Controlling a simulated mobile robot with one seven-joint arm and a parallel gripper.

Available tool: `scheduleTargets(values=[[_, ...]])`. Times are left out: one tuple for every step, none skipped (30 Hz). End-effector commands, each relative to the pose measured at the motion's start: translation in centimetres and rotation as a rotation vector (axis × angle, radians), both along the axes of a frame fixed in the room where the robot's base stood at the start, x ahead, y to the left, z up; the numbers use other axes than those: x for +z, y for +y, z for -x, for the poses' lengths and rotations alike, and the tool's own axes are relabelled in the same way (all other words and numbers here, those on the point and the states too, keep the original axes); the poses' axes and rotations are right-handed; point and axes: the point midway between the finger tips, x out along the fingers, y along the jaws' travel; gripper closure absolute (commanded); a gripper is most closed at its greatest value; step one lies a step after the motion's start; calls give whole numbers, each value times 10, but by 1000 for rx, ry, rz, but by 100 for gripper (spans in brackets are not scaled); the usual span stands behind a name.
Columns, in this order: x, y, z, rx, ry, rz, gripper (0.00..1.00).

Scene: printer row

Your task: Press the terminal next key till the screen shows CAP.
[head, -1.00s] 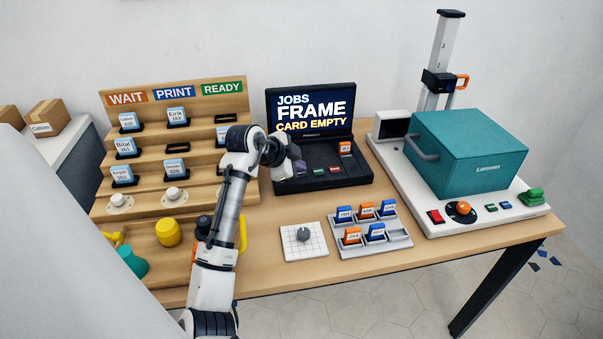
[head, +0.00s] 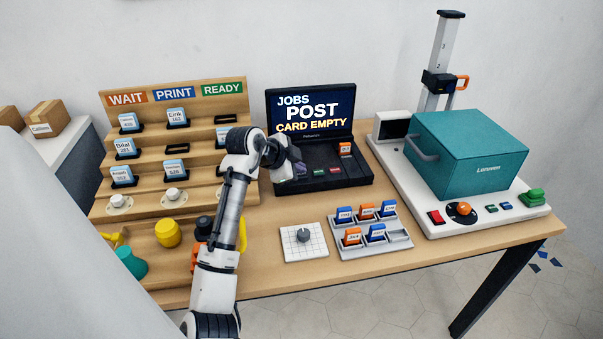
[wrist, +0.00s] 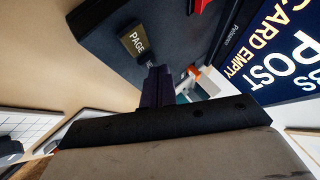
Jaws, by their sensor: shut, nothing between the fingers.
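The terminal (head: 361,130) stands open at the back middle of the table. Its screen (head: 311,108) reads JOBS, POST and CARD EMPTY; part of it shows in the wrist view (wrist: 268,55). My gripper (wrist: 157,85) is shut and empty, its tips pointing down at the left part of the terminal's deck. A dark key marked PAGE (wrist: 137,42) shows just beyond the tips. A small label beside it is partly hidden by the fingers, and I cannot tell whether the tips touch a key. In the head view the wrist covers the deck's left edge.
A card tray (head: 398,236) and a dial pad (head: 303,253) lie in front. A teal press (head: 470,150) stands right, a stepped card rack (head: 150,205) left.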

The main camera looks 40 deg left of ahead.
Motion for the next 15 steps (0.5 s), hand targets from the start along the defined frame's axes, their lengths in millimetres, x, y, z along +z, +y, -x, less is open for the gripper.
scheduleTargets(values=[[4,0,0,0,0,0,100],[6,0,0,0,0,0,100],[8,0,0,0,-1,0,100],[10,0,0,0,0,0,100],[11,0,0,0,0,0,100],[12,0,-1,0,0,0,100],[13,0,-1,-1,1,0,100],[13,0,0,-1,1,0,100],[13,0,0,-1,1,0,100],[13,0,0,-1,1,0,100],[13,0,0,-1,1,0,100],[12,0,0,-1,1,0,100],[13,0,0,-1,1,0,100],[13,0,0,0,0,0,100],[13,0,0,0,0,0,100]])
